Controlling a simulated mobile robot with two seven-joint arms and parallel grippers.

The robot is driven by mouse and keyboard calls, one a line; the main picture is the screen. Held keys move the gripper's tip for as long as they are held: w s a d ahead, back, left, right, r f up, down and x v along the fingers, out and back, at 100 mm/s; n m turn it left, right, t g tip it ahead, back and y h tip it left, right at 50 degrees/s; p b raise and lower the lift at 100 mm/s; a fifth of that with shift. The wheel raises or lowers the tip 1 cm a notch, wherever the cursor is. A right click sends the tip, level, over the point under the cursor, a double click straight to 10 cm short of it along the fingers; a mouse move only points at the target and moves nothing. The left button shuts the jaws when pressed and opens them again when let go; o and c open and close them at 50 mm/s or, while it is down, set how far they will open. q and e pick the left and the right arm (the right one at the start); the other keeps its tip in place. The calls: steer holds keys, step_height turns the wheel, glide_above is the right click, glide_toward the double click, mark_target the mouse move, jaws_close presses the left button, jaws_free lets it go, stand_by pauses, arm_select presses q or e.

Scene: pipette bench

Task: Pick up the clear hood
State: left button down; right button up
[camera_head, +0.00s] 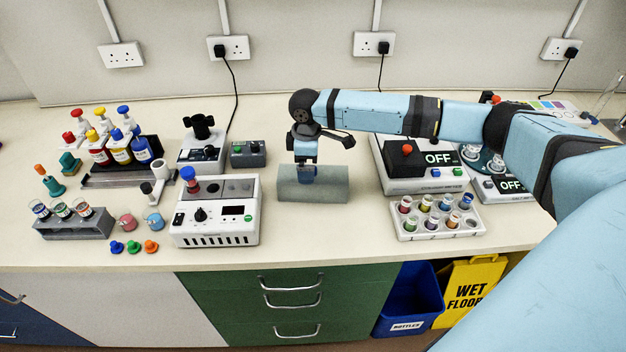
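A grey, box-shaped piece that looks like the clear hood (332,188) sits on the bench in the middle of the head view, behind and to the right of the white device with a display. My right gripper (307,173) points down at the top of this piece, near its middle. Its dark blue fingertips overlap the top of the piece in the picture. The fingers are too small here to tell whether they are open or shut, or whether they touch the hood. My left gripper is not in view.
The white device (217,223) stands close to the left of the hood. A white rack of coloured vials (437,236) and a machine with an OFF sign (423,184) stand to the right. Bottles (119,148) stand at the left. The bench in front of the hood is clear.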

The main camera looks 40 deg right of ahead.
step_height(320, 180, down, 5)
steer(key=shift+w+a+r+p, duration=0.1)
steer(key=shift+p, duration=0.25)
steer(key=c, duration=0.9)
steer(key=shift+r, duration=0.1)
